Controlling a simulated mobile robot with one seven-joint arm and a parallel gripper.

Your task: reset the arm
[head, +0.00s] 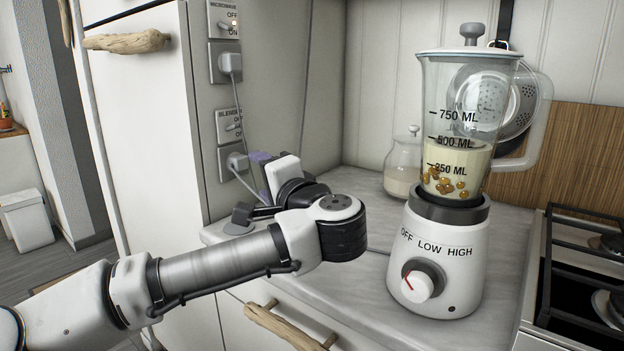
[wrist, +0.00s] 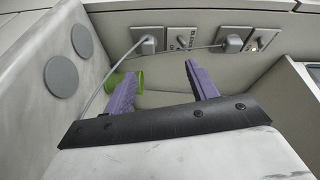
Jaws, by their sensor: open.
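My gripper (wrist: 158,82) is open in the wrist view. Its two purple fingers are spread apart with nothing visibly held between them. The wall sockets lie beyond them. In the head view, my gripper (head: 262,170) is partly hidden behind my wrist, near the socket panel and above the left end of the counter. My arm (head: 215,268) reaches in from the lower left and is bent at the wrist.
A blender (head: 437,262) holding pale liquid and brown pieces stands right of my wrist. A glass jar (head: 403,165) stands behind. The stove (head: 585,265) is at right. Blender (head: 229,125) and microwave (head: 224,20) switches are on the panel. A green object (wrist: 138,82) is near one finger.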

